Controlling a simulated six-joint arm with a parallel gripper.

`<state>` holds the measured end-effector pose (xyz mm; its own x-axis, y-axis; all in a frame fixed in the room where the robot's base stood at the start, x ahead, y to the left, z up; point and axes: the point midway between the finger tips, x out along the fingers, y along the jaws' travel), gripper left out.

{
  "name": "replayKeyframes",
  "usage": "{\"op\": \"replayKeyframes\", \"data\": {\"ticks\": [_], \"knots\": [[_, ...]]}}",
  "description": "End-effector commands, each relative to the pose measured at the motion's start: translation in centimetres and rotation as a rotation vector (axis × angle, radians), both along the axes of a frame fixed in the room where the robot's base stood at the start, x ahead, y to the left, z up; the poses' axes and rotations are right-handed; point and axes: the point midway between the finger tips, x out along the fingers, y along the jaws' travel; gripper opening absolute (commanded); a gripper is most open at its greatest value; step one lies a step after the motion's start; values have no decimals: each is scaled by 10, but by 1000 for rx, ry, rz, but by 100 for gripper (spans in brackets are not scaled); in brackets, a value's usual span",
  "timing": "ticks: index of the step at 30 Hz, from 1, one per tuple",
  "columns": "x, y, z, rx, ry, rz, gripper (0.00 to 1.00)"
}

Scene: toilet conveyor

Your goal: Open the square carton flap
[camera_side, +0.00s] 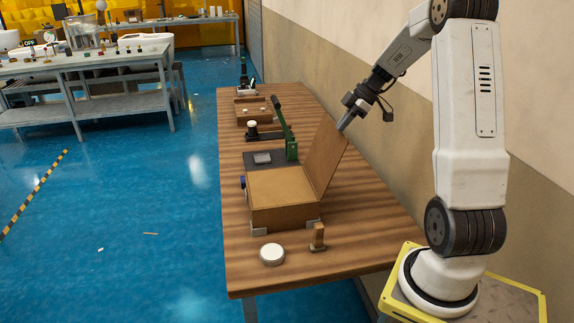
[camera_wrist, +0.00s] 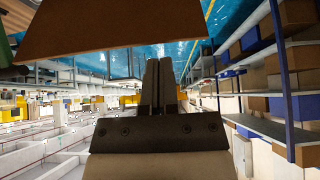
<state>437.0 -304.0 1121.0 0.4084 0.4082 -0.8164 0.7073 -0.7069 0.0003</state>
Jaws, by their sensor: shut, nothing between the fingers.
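The square brown carton (camera_side: 285,216) sits on the wooden table in the side view. Its flap (camera_side: 325,158) stands up from the carton's right edge and leans outward to the right. My gripper (camera_side: 345,123) is shut and empty, at the flap's upper right edge. I cannot tell whether the fingertips touch the flap. In the wrist view, my closed fingers (camera_wrist: 160,85) point away in the middle, and a brown panel (camera_wrist: 115,30), apparently the flap, fills the upper left.
A green-handled lever device (camera_side: 288,135) stands behind the carton. A round white puck (camera_side: 271,254) and a small wooden block (camera_side: 318,237) are in front. A wooden tray (camera_side: 252,111) is farther back. A wall runs along the table's right side.

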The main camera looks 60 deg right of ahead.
Motion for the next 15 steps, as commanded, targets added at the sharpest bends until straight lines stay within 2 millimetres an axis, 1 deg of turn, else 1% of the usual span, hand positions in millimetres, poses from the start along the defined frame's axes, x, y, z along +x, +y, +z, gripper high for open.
{"op": "replayKeyframes", "data": {"ticks": [8,15], "knots": [[1,1,1,0,0,0,0],[12,12,6,0,0,2,0]]}}
